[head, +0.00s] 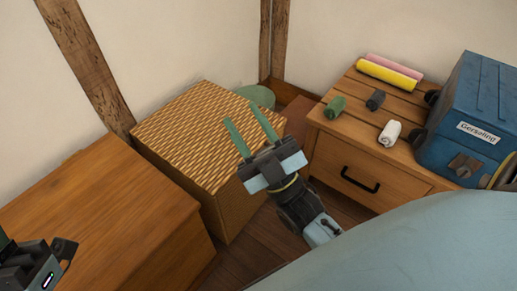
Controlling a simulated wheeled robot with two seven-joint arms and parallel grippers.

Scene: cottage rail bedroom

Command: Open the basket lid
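The woven basket (222,208) stands on the floor at centre left, with its patterned lid (185,130) lying flat and closed on top. My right gripper (250,133) is over the right part of the lid in the picture, with its two green fingers apart and nothing between them. I cannot tell whether the fingertips touch the lid. My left gripper (65,250) is only partly in view at the lower left corner, over the wooden chest, and its fingers are not clearly seen.
A wooden chest (110,215) stands close to the basket's left. A nightstand (375,180) on the right holds several small rolls, a yellow roll (387,75) and a blue case (470,110). A green round object (256,96) is behind the basket. Wall posts stand behind.

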